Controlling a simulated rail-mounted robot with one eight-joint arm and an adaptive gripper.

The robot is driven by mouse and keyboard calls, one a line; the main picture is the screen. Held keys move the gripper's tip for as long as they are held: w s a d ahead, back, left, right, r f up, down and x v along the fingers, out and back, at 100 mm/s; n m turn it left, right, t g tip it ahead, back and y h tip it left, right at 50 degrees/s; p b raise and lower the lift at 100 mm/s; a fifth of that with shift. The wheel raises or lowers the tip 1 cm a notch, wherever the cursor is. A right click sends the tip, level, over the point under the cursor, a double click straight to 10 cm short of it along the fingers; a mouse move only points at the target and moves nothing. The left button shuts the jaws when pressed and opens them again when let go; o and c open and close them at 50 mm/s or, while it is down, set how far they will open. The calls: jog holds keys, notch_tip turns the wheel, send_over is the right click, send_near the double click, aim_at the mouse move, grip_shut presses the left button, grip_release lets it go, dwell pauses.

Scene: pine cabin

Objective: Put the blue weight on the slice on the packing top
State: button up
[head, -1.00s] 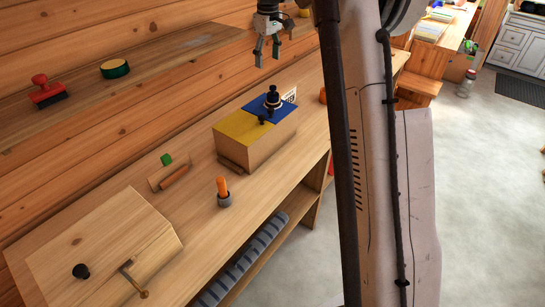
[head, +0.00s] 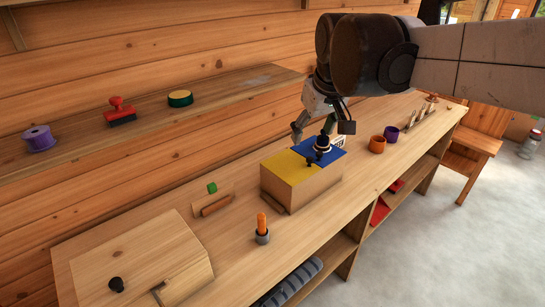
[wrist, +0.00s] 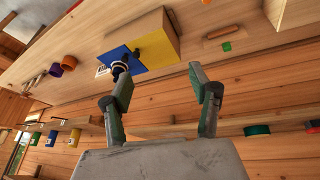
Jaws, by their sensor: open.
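A wooden box (head: 285,193) stands on the bench, its top split into a yellow part (head: 285,168) and a blue part (head: 331,153). A dark navy weight (head: 323,143) with a pale ring stands upright on the blue part. It also shows in the wrist view (wrist: 119,68), close to the left finger in the picture. A small dark knob-like piece (head: 309,161) sits near the line between the colours. My gripper (head: 322,128) is open and empty above the box's back side. In the wrist view my gripper's fingers (wrist: 160,70) are wide apart with nothing between them.
Orange (head: 377,145) and purple (head: 391,133) cups stand right of the box. An orange peg in a grey holder (head: 262,236) stands in front. A pale wooden case (head: 140,262) is at left. A wall shelf (head: 225,88) holds a red stamp (head: 120,111) and a green-yellow tin (head: 180,98).

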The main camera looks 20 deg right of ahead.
jog(key=s+a+f+t, duration=0.1)
jog(key=s+a+f, duration=0.1)
jog(key=s+f, duration=0.2)
jog(key=s+a+f+m+t, duration=0.1)
jog(key=s+f, duration=0.4)
jog(key=s, duration=0.6)
jog(key=shift+s+a+f+m, duration=0.25)
jog(key=shift+s+a+m, duration=0.05)
jog(key=shift+a, duration=0.5)
notch_tip(320, 180, down, 6)
jog(key=b, duration=0.6)
